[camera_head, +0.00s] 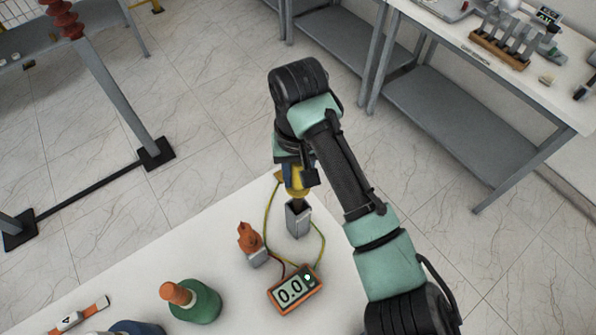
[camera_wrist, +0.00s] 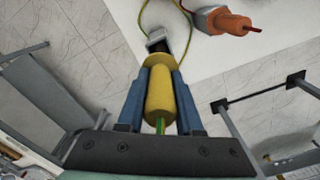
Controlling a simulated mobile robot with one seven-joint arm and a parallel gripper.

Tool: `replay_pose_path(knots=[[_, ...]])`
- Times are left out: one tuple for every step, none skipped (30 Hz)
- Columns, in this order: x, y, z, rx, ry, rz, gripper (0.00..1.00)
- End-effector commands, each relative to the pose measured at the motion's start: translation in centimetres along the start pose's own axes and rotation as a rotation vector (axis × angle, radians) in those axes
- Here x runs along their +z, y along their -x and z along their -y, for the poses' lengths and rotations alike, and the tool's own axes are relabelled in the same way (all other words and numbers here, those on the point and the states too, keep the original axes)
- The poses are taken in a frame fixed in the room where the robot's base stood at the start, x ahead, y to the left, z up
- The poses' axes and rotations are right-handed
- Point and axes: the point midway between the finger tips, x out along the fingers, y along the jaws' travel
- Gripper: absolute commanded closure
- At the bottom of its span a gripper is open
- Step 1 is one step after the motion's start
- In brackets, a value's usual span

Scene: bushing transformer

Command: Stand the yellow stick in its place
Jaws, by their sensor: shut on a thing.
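The yellow stick (camera_head: 298,189) is in my gripper (camera_head: 297,181), upright or nearly so, above the table's far corner. In the wrist view my gripper's blue fingers (camera_wrist: 160,84) are shut on both sides of the yellow handle (camera_wrist: 160,98). The stick's dark lower end points into or just over the open top of a grey square holder (camera_head: 298,219). This holder also shows beyond the stick in the wrist view (camera_wrist: 156,36). I cannot tell how deep the tip sits. A yellow-green wire runs from the stick's side of the scene to the meter.
An orange stick (camera_head: 248,238) stands in a second grey holder (camera_head: 257,258) to the left. An orange meter (camera_head: 294,289) reading 0.0 lies in front. A green bottle-like object (camera_head: 196,302) stands at the near left of the white table (camera_head: 205,237). A workbench (camera_head: 548,95) stands at the back right.

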Motion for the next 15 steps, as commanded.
replay_pose_path(knots=[[0.0, -0.3, 0.0, 0.000, 0.000, -0.001, 1.00], [0.0, -0.4, 0.0, 0.000, 0.000, -0.001, 1.00], [0.0, -0.5, 0.0, -0.001, 0.000, -0.001, 1.00], [0.0, -0.6, 0.0, -0.001, 0.000, -0.001, 1.00], [0.0, -0.7, 0.0, -0.001, 0.000, -0.001, 1.00], [0.0, -0.8, 0.0, -0.001, 0.000, -0.001, 1.00], [0.0, -0.9, 0.0, -0.001, 0.000, -0.001, 1.00], [0.0, -1.1, 0.0, -0.001, 0.001, -0.001, 1.00], [0.0, -1.2, 0.0, -0.001, 0.001, 0.000, 1.00], [0.0, -1.3, 0.0, -0.001, 0.001, 0.000, 1.00], [0.0, -1.4, 0.0, -0.001, 0.001, 0.000, 1.00], [0.0, -1.5, 0.0, -0.001, 0.001, 0.000, 1.00], [0.0, -1.6, 0.0, -0.001, 0.001, 0.000, 1.00], [0.0, -1.8, 0.0, -0.001, 0.000, 0.000, 1.00], [0.0, -1.9, 0.0, -0.001, 0.000, 0.000, 1.00]])
